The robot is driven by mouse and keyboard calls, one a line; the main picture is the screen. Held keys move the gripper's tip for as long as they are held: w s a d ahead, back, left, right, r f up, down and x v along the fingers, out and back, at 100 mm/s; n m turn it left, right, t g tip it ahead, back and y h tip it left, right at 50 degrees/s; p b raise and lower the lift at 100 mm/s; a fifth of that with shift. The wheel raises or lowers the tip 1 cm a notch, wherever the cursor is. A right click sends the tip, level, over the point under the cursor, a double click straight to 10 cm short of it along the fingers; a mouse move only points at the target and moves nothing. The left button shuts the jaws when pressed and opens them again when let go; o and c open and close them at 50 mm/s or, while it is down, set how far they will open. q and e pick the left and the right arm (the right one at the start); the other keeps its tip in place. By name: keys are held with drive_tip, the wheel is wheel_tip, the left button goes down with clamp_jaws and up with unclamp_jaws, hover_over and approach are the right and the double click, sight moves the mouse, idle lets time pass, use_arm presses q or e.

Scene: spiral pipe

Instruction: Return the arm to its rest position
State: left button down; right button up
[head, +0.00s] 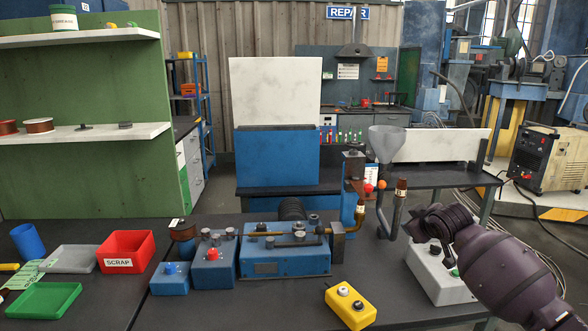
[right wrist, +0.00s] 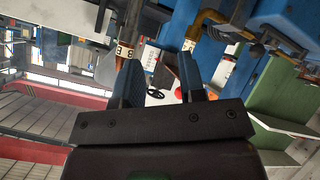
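My right arm comes in from the lower right in the head view. Its dark gripper (head: 424,222) is above and in front of a white control box (head: 437,285) with a green button, to the right of a bent pipe (head: 391,222) under a grey funnel (head: 387,143). In the right wrist view the two fingers of my right gripper (right wrist: 160,67) stand apart with nothing held between them. Brown pipe and a small lettered tag (right wrist: 124,51) show beyond the fingers. My left arm and gripper are in neither view.
A blue machine (head: 286,262) with pipework stands mid-bench. A yellow button box (head: 350,305) is at the front. A red scrap bin (head: 126,251), a green tray (head: 44,299) and a grey tray (head: 74,259) are at left. Bare bench lies left of the yellow box.

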drive_tip(key=s+a+f+m+t+y, duration=0.1)
drive_tip(key=s+a+f+t, duration=0.1)
drive_tip(key=s+a+f, duration=0.35)
drive_tip(key=s+a+f+t+y, duration=0.1)
drive_tip(key=s+a+f+y, duration=0.1)
drive_tip(key=s+f, duration=0.6)
drive_tip(key=s+d+f+m+g+h, duration=0.1)
drive_tip(key=s+f, duration=0.4)
drive_tip(key=s, duration=0.6)
drive_tip(key=s+d+f+m+g+h, duration=0.1)
drive_tip(key=s+f, duration=0.4)
drive_tip(key=s, duration=0.6)
drive_tip(key=s+d+f+m+g+h, duration=0.1)
drive_tip(key=s+f+m, duration=0.2)
drive_tip(key=s, duration=0.9)
wheel_tip(320, 180, down, 3)
drive_tip(key=shift+d+r+h, duration=0.2)
drive_tip(key=shift+d+h, duration=0.05)
drive_tip(key=shift+h, duration=0.15)
